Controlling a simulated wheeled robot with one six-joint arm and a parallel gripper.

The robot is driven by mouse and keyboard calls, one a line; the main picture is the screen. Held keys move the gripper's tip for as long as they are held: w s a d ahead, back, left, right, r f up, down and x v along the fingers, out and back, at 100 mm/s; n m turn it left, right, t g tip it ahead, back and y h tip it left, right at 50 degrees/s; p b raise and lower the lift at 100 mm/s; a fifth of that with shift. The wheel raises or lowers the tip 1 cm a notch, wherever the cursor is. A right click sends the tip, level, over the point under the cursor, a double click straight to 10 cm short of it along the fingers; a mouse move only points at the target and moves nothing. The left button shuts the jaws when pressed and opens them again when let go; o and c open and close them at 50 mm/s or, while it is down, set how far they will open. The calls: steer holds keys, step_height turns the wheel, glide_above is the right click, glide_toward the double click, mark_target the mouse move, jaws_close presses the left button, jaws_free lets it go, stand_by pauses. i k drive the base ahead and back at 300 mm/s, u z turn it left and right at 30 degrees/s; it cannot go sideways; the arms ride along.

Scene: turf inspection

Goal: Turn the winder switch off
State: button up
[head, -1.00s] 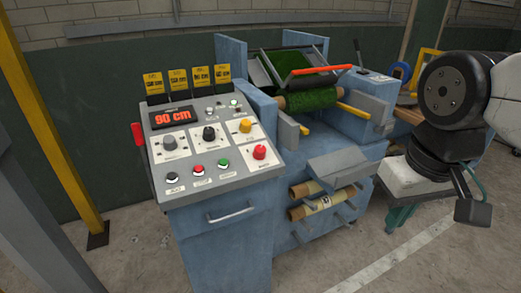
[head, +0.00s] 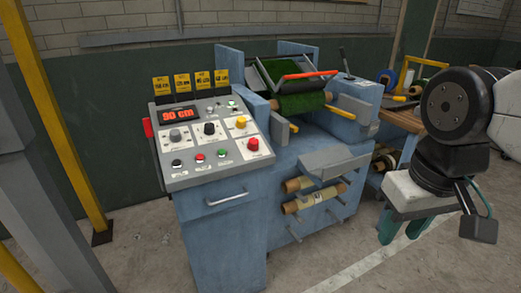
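A sloped grey control panel (head: 212,147) tops a blue cabinet at the centre left. It carries a grey knob (head: 175,136), a black knob (head: 209,129), a yellow knob (head: 240,122) and a large red knob (head: 253,144). A black button (head: 177,163), a red button (head: 200,157) and a green button (head: 222,153) line its front. The labels are too small to read, so I cannot tell which control is the winder switch or how it is set. My gripper (head: 405,230) hangs at the right, well away from the panel, its teal fingers apart with nothing visible between them.
A red display (head: 180,115) reads 90 cm. A red lever (head: 147,127) sticks out at the panel's left. The blue machine (head: 292,165) holds a green turf roll (head: 301,104). A yellow post (head: 60,120) stands left. Open floor (head: 380,265) lies in front.

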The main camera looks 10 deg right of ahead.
mark_target(252, 145)
steer(key=z, duration=0.3)
steer(key=i, duration=1.15)
steer(key=u, duration=0.35)
